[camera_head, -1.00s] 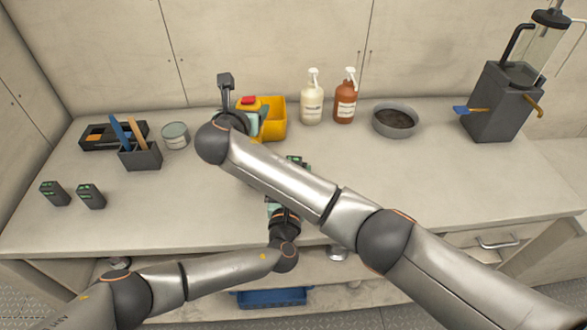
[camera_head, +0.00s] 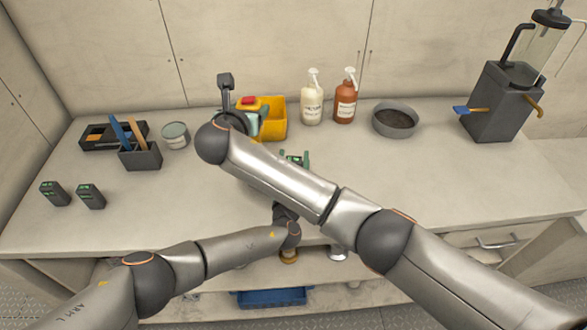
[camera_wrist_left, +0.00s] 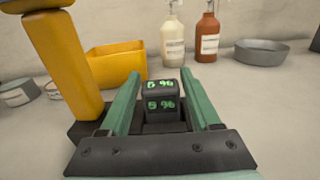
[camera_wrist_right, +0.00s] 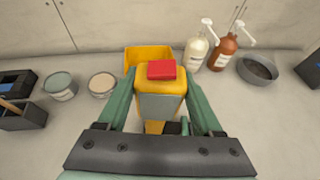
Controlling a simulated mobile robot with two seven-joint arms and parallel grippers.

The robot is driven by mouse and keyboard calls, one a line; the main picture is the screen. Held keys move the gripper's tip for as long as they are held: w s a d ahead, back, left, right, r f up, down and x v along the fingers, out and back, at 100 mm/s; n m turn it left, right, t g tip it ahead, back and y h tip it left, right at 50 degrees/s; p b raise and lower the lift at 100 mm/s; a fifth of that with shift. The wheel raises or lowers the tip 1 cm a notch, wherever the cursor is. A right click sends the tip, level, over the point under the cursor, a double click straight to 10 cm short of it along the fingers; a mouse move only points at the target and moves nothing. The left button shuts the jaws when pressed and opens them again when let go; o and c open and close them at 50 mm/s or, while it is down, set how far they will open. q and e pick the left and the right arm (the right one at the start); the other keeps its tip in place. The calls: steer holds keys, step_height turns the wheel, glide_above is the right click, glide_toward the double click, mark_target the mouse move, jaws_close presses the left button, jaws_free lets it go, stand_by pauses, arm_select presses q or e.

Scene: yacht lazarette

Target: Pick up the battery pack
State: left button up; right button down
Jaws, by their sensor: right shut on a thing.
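A dark battery pack (camera_wrist_left: 161,97) with green lit digits stands on the counter in the left wrist view. My left gripper (camera_wrist_left: 160,85) is open, with its green fingers on either side of the pack and gaps showing. In the head view my left gripper (camera_head: 295,159) is mostly hidden behind my right arm, with green fingertips showing. My right gripper (camera_wrist_right: 158,95) is shut on a yellow tool (camera_wrist_right: 150,77) with a red top. The tool also shows at the left of the left wrist view (camera_wrist_left: 68,60). Two similar dark packs (camera_head: 54,193) (camera_head: 91,196) stand at the counter's left.
A yellow bin (camera_head: 274,117), two pump bottles (camera_head: 312,104) (camera_head: 345,104) and a grey bowl (camera_head: 395,121) stand along the back. A pen holder (camera_head: 141,157) and a can (camera_head: 175,136) are at left. The counter's right front is clear. My right arm crosses above my left gripper.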

mark_target(294, 159)
arm_select(q)
jaws_close()
steer(key=shift+r, duration=0.1)
stand_by(0.4)
step_height(294, 159, up, 10)
steer(key=shift+f, duration=0.1)
arm_select(e)
jaws_free()
stand_by(0.6)
steer(key=shift+s, duration=0.1)
steer(key=v, duration=1.2)
